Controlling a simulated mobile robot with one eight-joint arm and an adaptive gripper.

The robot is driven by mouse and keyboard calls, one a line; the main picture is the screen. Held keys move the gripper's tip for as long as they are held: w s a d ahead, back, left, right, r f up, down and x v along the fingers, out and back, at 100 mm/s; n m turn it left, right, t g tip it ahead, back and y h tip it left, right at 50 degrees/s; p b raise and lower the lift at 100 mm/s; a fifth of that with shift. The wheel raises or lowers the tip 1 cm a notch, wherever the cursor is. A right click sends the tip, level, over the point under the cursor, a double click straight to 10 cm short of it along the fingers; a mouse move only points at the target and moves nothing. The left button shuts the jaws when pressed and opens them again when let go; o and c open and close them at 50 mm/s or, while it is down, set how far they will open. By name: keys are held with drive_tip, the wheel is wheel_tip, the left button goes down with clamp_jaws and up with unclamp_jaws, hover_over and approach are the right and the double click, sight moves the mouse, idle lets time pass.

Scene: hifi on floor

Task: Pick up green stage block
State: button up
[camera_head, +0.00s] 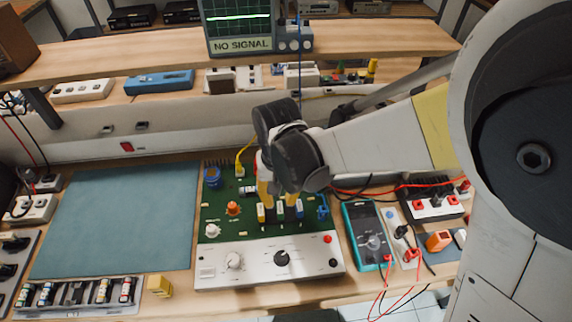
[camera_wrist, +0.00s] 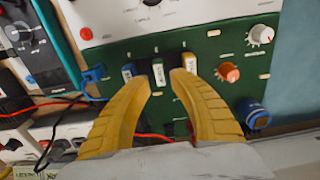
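My gripper (camera_wrist: 161,80) has two yellow curved fingers, open with a gap between their tips. In the head view my gripper (camera_head: 278,195) points down over the green circuit board (camera_head: 320,232). Three small upright blocks with white labels stand in a row on the board. The green stage block (camera_wrist: 158,73) is the middle one and lies between my fingertips, with a small gap visible on each side. It also shows in the head view (camera_head: 280,214), partly hidden by my fingers. The blue block (camera_wrist: 128,73) and the yellow block (camera_wrist: 190,63) flank it, close to the fingertips.
An orange knob (camera_wrist: 229,72) and a dark blue cylinder (camera_wrist: 254,113) stand on the board beside the right finger in the wrist view. A teal multimeter (camera_head: 366,235) with leads lies right of the board. The blue-green mat (camera_head: 120,220) at left is clear.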

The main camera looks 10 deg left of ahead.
sight(280, 207)
wheel_tip(280, 207, down, 4)
drive_tip(key=shift+f+b, duration=0.25)
drive_tip(key=shift+b, duration=0.75)
drive_tip(key=shift+r, duration=0.1)
drive_tip(key=shift+c, duration=0.5)
clamp_jaws()
drive_tip(key=shift+r+p, duration=0.4)
drive_tip(key=shift+r, duration=0.2)
drive_tip(key=r+p, duration=0.1)
drive_tip(key=r, duration=0.1)
drive_tip(key=d+r+p, duration=0.1)
drive_tip(key=r, duration=0.1)
drive_tip(key=d+r+p, duration=0.3)
drive_tip(key=d+r, duration=0.3)
drive_tip(key=d, duration=0.4)
drive_tip(key=shift+w+d, duration=0.35)
drive_tip(key=shift+w, duration=0.05)
